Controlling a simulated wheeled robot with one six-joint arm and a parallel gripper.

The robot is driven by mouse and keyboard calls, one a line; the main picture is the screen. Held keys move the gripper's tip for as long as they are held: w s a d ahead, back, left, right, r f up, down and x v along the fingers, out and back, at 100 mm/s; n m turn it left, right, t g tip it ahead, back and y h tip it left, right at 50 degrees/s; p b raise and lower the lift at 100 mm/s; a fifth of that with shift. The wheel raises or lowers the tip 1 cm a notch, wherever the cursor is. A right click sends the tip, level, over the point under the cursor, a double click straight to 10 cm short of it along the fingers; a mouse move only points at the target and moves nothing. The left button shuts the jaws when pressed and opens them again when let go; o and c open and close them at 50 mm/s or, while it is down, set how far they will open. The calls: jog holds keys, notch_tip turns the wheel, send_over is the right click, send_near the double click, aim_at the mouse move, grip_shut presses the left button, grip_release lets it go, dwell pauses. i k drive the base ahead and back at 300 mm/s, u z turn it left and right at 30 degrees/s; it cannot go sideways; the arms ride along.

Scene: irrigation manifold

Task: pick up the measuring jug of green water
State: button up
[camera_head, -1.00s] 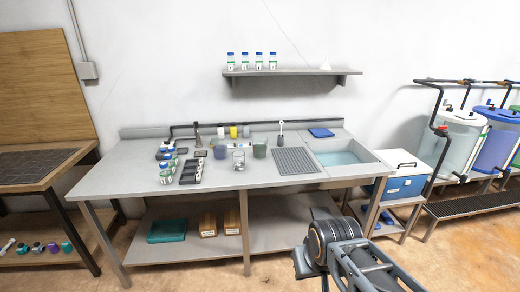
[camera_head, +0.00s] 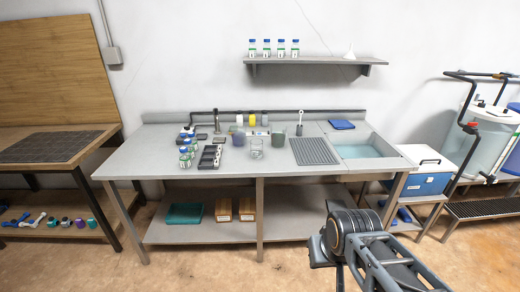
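A jug of dark green water (camera_head: 279,141) stands upright on the grey workbench (camera_head: 130,160), towards its back and left of the ribbed drain mat. A jug of bluish-purple liquid (camera_head: 237,141) stands to its left. A clear, seemingly empty jug (camera_head: 256,153) stands in front, between the two. My gripper (camera_head: 325,252) is at the end of my arm, low and in front of the bench's right half, well apart from the jugs. Its fingers are too small and dark to tell open from shut.
A shelf (camera_head: 315,61) hangs above. Floor before the bench is clear.

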aim_at(278, 135)
jog(key=z, duration=0.1)
jog(key=i, duration=2.15)
jog(key=u, duration=0.5)
